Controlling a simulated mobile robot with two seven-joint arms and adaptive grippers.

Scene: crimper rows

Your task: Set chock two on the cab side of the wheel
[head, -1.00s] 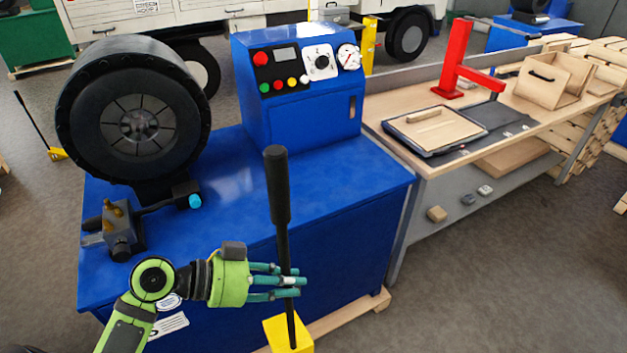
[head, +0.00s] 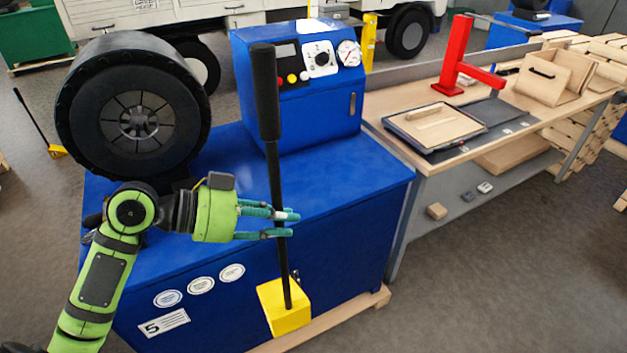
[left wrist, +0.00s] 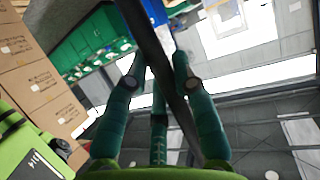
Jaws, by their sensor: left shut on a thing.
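My left gripper (head: 283,224) is shut around the thin black handle of a chock in front of the blue crimper bench. The chock's yellow block (head: 286,306) hangs at the lower end of the handle, and a thick black grip (head: 264,95) is at the top. The handle leans slightly left at the top. The dark handle (left wrist: 160,50) also crosses between my fingers in the left wrist view. Another yellow chock with a black handle (head: 57,151) stands on the floor at far left. Truck wheels (head: 408,34) show at the back; one (head: 200,66) is partly hidden. My right gripper is not in view.
The blue crimper (head: 345,105) on its blue bench (head: 350,190) stands close behind the held chock. A wooden worktable (head: 540,115) with a red stand (head: 457,60) is at right. The grey floor (head: 480,290) is open at lower right.

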